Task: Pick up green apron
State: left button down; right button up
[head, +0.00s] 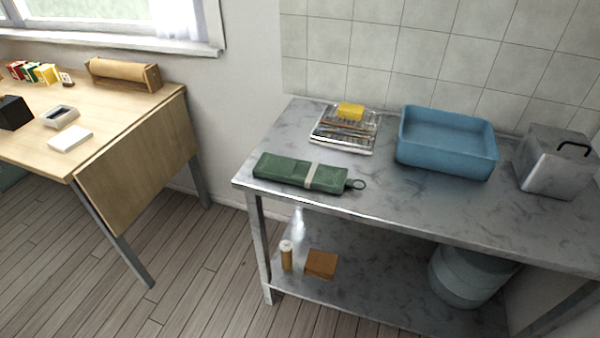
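The green apron (284,171) lies folded into a flat, long bundle on the grey marbled table (375,205), near its front left edge. A pale band (311,175) goes around it right of its middle. A dark ring or loop (355,184) sticks out at its right end. Neither of my grippers shows in the head view, and nothing touches the apron from above.
Behind the apron is a tray (326,141) with brushes or tools and a yellow block (350,110). A blue basin (447,160) and a metal box (543,178) stand to the right. A wooden table (100,160) stands at the left, across a floor gap.

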aim_at(309, 174)
jog(key=u, duration=1.75)
jog(key=i, duration=1.6)
jog(key=z, duration=3.5)
